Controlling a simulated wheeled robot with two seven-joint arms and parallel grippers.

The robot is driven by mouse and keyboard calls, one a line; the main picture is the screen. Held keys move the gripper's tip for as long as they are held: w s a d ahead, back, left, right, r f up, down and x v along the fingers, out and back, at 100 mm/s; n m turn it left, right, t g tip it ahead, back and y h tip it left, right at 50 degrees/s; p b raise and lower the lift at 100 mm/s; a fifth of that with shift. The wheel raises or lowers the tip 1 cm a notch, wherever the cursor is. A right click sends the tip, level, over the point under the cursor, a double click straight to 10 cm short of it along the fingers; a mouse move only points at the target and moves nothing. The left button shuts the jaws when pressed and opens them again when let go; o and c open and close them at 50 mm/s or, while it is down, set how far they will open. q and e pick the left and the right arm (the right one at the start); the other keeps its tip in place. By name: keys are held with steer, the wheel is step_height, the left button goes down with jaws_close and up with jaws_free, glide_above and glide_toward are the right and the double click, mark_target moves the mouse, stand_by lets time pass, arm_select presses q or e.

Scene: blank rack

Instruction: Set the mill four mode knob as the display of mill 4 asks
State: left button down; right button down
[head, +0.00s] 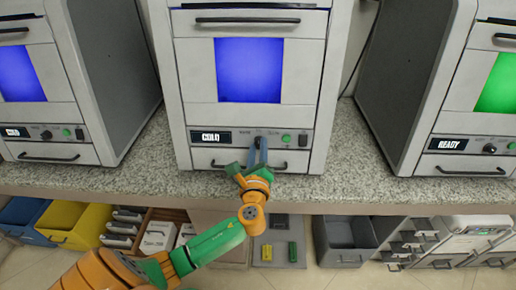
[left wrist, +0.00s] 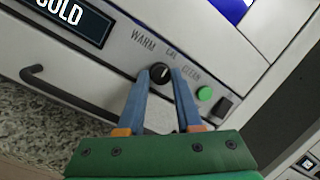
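The middle mill (head: 187,100) has a blue window and a display (head: 210,137) reading COLD; it also shows in the left wrist view (left wrist: 68,18). I see no number on this mill. Its dark round mode knob (head: 258,141) sits on the panel below the window, and in the left wrist view the knob (left wrist: 160,71) has WARM, CAL and CLEAN printed around it. The knob's exact pointing is hard to read. My left gripper (head: 258,149) has its blue fingers on both sides of the knob, seemingly touching it. My right gripper is out of view.
A green button (left wrist: 204,93) and a dark switch (left wrist: 224,106) sit right of the knob. A handle (head: 248,166) is below the panel. Other mills stand left (head: 115,70) and right (head: 400,80), the right one reading READY. Bins (head: 346,240) stand below the speckled counter (head: 350,185).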

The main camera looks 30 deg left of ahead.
arm_select(q)
steer(key=shift+f+n, duration=0.1)
steer(key=shift+n, duration=0.3)
steer(key=n+b, duration=0.1)
steer(key=n, duration=0.2)
steer(key=n+g+y+b, duration=0.1)
steer(key=n, duration=0.2)
steer(key=shift+d+y, duration=0.15)
steer(key=shift+y, duration=0.15)
steer(key=n+g+b, duration=0.1)
steer(key=n, duration=0.2)
steer(key=shift+w+d+n, duration=0.1)
steer(key=shift+n, duration=0.3)
steer(key=shift+n+g+y+b, duration=0.3)
steer(key=shift+n+g+b, duration=0.15)
steer(key=shift+n, duration=0.95)
steer(key=shift+r+n, duration=0.2)
steer(key=shift+n, duration=0.1)
